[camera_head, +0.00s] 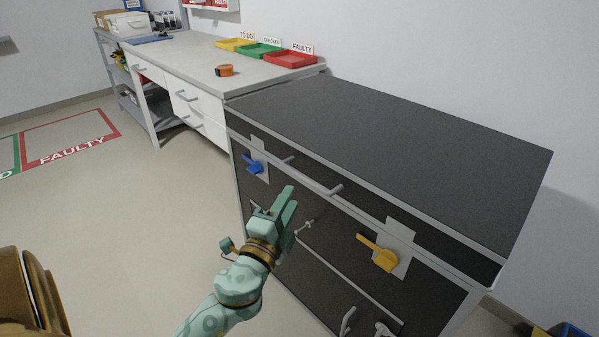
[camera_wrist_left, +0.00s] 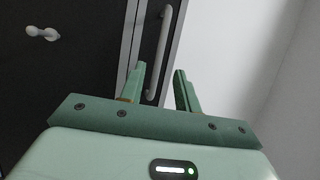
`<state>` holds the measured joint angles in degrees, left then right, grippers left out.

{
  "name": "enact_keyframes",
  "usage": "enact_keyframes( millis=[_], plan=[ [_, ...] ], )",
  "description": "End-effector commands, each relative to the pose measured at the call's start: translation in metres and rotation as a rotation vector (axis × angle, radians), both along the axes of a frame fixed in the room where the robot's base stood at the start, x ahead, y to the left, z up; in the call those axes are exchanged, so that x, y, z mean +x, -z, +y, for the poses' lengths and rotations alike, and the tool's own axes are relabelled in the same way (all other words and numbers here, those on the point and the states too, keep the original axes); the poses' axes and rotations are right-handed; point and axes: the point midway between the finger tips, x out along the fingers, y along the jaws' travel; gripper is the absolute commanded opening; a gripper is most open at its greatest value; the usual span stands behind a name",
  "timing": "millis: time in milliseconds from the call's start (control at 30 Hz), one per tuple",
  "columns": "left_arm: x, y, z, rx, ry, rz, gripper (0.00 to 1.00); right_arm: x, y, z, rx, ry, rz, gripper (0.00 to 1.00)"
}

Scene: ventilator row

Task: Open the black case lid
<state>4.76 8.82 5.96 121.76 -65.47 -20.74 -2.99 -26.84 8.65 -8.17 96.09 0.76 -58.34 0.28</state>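The black case (camera_head: 330,262) stands at the right with its black lid (camera_head: 400,140) down flat. A grey bar handle (camera_head: 318,181) runs along the lid's front edge. It also shows in the wrist view (camera_wrist_left: 160,50), ahead of the gap between my fingers. A blue latch (camera_head: 253,164) and a yellow latch (camera_head: 378,253) sit on grey plates on the front. My left gripper (camera_head: 290,203) is open and empty in front of the case, below the handle. Its two fingers stand apart in the wrist view (camera_wrist_left: 160,88). I see no contact with the handle. My right gripper is not in view.
A bench (camera_head: 190,62) with yellow, green and red trays (camera_head: 291,59) and an orange tape measure (camera_head: 224,70) adjoins the case's far left end. A small T-shaped knob (camera_head: 305,227) and lower handles (camera_head: 347,321) jut from the case front. Floor to the left is clear.

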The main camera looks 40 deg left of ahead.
Motion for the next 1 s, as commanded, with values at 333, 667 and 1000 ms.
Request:
enact_keyframes(
  millis=[333,667,1000],
  plan=[
    [0.065,-0.011,0.021,0.001,0.001,0.0,0.33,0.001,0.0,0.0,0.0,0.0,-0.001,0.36],
    [0.076,-0.013,0.025,0.0,-0.001,0.001,0.33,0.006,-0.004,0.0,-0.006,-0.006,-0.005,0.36],
    [0.075,-0.013,0.025,0.0,0.0,0.001,0.0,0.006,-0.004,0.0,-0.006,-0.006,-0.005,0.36]
  ],
)
